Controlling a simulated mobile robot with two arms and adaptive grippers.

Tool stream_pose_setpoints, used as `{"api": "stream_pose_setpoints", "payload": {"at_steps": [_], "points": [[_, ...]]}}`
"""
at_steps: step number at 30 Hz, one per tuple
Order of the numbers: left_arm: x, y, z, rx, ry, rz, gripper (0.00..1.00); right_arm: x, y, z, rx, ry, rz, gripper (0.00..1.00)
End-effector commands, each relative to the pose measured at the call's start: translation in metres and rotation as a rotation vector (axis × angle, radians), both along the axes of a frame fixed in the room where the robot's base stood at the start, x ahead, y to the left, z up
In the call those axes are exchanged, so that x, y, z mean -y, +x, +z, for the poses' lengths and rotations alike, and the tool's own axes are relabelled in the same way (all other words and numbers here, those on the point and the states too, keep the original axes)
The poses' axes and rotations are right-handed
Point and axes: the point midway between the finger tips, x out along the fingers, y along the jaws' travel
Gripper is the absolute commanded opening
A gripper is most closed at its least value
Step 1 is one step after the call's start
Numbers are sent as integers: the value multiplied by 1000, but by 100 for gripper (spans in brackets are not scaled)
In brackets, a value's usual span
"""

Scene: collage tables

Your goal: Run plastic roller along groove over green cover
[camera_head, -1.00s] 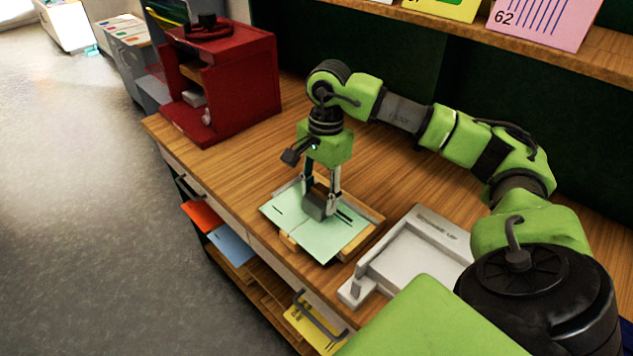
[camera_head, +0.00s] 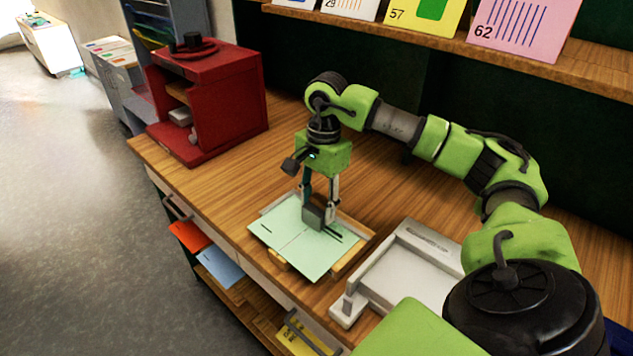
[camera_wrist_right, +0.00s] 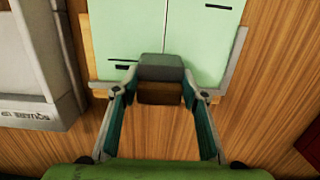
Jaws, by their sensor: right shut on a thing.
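The green cover (camera_head: 290,246) lies flat and open on a wooden jig on the worktop, with short dark slots and a groove across its middle. My right gripper (camera_head: 318,207) points down over the cover's back edge and is shut on the plastic roller (camera_head: 312,217), a dark grey block. In the right wrist view the roller (camera_wrist_right: 160,68) sits between the two fingers, over the line of the groove (camera_wrist_right: 166,32) close to the cover's edge. The roller appears to touch the cover (camera_wrist_right: 125,35); its contact underside is hidden. My left gripper is not in view.
A white square-up tray (camera_head: 405,272) stands to the right of the jig. A red cabinet (camera_head: 228,108) stands at the worktop's back left. Numbered cards line a shelf (camera_head: 440,40) above. The worktop (camera_head: 215,185) between cabinet and jig is clear.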

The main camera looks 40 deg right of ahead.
Motion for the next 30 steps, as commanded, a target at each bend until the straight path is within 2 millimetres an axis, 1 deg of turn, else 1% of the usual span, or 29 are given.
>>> {"api": "stream_pose_setpoints", "payload": {"at_steps": [4, 7, 24, 27, 30], "points": [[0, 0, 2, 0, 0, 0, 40, 0, 0, 2, -1, 0, 0, 21], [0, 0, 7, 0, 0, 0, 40, 0, 0, 8, 0, 0, 0, 21], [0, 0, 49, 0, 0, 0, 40, -1, 0, 67, 2, 1, 0, 21], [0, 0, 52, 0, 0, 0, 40, -1, 0, 72, 2, 1, 0, 21], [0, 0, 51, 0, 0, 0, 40, -1, 0, 71, 1, 1, 0, 21]]}}
